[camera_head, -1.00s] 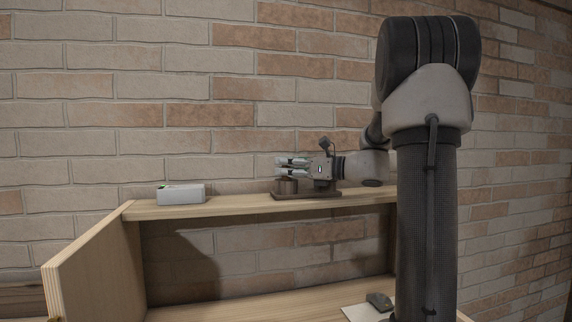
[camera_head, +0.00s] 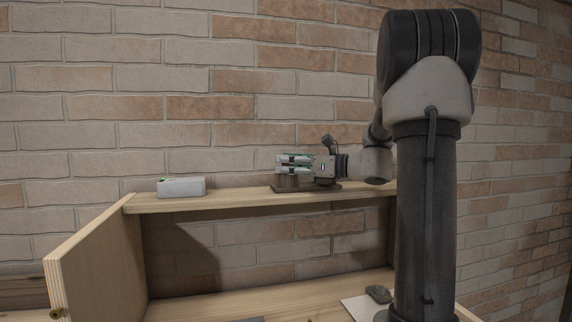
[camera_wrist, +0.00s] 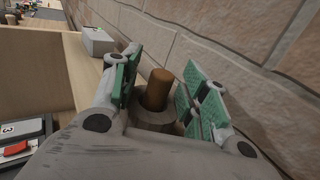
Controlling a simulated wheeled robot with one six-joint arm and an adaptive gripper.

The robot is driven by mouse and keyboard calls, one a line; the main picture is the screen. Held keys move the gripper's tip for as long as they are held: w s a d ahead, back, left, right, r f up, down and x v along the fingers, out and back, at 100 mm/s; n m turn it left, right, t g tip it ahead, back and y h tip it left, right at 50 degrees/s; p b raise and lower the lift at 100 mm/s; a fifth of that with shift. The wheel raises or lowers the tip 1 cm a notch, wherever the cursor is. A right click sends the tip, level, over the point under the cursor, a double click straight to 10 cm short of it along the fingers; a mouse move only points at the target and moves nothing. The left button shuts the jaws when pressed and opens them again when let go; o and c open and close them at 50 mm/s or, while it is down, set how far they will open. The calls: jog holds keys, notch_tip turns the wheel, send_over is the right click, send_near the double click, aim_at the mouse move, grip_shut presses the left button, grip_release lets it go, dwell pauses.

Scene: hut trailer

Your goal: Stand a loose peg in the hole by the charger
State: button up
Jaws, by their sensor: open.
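A brown round peg (camera_wrist: 158,88) stands upright in a dark round holder (camera_wrist: 152,120) in the wrist view. My gripper (camera_wrist: 161,72) is open, with one green-padded finger on each side of the peg and gaps showing. In the head view my gripper (camera_head: 281,164) is level over a dark base (camera_head: 308,188) on the raised shelf, and the peg is hidden there. A white box (camera_head: 181,188) with a green mark, perhaps the charger, sits on the shelf further left. It also shows in the wrist view (camera_wrist: 98,42). I cannot make out an empty hole.
The wooden shelf (camera_head: 235,199) runs along a brick wall close behind my gripper. A dark rounded object (camera_head: 378,293) and a pale sheet (camera_head: 358,308) lie on the lower surface. In the wrist view, dark cases with a red part (camera_wrist: 16,148) lie lower left.

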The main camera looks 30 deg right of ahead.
jog(key=v, duration=1.1)
jog(key=shift+s+d, duration=0.1)
jog(key=s+a+f+n+g+h, duration=0.3)
jog(key=s+a+f+n+g, duration=0.6)
jog(key=a, duration=0.5)
jog(key=s+d+f+n+h, duration=0.2)
jog(key=s+n, duration=0.4)
jog(key=n, duration=0.3)
jog(key=s+d+f+n+h, duration=0.3)
jog(key=s+n+h, duration=0.3)
jog(key=n, duration=0.3)
jog(key=shift+s+d+f+h, duration=0.15)
jog(key=shift+s+f+h, duration=0.15)
jog(key=shift+f+h, duration=0.45)
